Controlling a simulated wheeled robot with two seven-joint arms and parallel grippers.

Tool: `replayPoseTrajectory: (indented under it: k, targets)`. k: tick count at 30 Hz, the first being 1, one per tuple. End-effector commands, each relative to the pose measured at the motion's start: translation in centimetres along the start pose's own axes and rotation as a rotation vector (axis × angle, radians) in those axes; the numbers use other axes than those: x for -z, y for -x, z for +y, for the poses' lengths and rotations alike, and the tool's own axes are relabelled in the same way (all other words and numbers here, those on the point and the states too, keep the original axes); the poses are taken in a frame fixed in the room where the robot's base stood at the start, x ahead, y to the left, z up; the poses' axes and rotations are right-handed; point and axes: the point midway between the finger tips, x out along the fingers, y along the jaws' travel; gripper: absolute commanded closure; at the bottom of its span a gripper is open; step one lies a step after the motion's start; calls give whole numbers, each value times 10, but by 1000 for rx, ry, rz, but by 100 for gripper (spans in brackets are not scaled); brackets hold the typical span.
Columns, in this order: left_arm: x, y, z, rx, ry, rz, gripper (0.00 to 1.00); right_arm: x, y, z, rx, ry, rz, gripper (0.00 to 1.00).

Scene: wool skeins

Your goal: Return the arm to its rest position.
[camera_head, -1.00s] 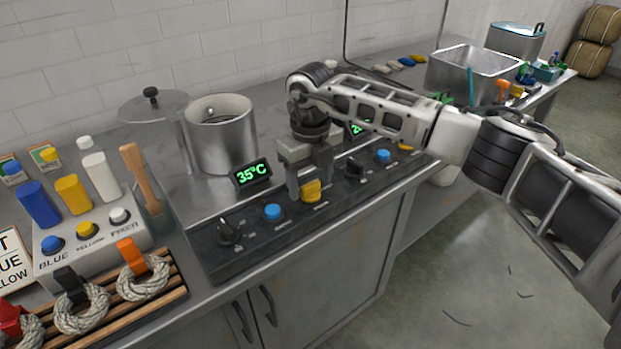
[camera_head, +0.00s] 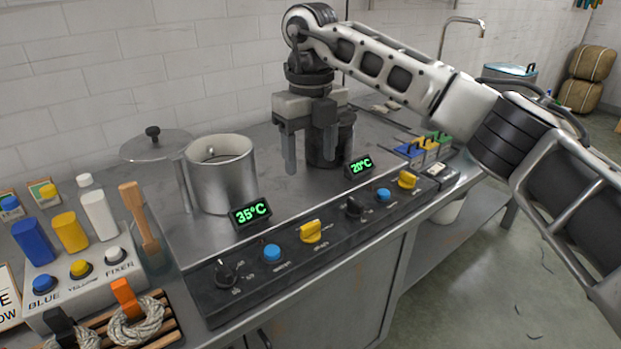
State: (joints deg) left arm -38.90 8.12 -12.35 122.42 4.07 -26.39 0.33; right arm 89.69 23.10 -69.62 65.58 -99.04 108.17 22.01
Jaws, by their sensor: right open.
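My right gripper (camera_head: 309,165) hangs above the metal counter (camera_head: 285,210), between the two pots, with its two fingers apart and nothing between them. Its arm reaches in from the right side of the head view. The gripper is above and behind the control panel, clear of the yellow knob (camera_head: 311,231). It partly hides a dark pot (camera_head: 344,140) behind it. My left gripper is not in the view.
A steel pot (camera_head: 221,175) stands at left behind a 35°C display (camera_head: 249,213); a second display (camera_head: 360,166) reads 20°C. Bottles (camera_head: 98,212) and a wooden rack with skeins (camera_head: 160,335) are at left. The floor at right is open.

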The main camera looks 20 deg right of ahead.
Motion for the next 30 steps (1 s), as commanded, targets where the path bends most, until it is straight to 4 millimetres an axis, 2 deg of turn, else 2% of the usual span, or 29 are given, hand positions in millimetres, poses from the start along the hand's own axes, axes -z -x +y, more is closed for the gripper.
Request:
replayPoseTrajectory:
  k: [6, 14, 17, 20, 23, 25, 27, 30]
  targets:
    - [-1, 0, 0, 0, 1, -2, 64, 0, 12, 0, -1, 1, 1, 38]
    - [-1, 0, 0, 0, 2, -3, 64, 0, 12, 1, -2, 2, 0, 38]
    - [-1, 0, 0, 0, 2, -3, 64, -2, 5, 10, -36, 23, -11, 38]
    - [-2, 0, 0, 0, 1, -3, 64, -9, -16, 43, -152, 86, -51, 38]
    - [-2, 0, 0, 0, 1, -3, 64, -14, -40, 103, -382, 168, -130, 38]
    - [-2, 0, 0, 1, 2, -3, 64, -13, -49, 157, -608, 209, -203, 38]
    - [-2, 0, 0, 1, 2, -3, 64, -7, -43, 209, -878, 205, -289, 38]
    - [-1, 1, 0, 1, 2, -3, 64, 0, -14, 257, -1259, 100, -414, 38]
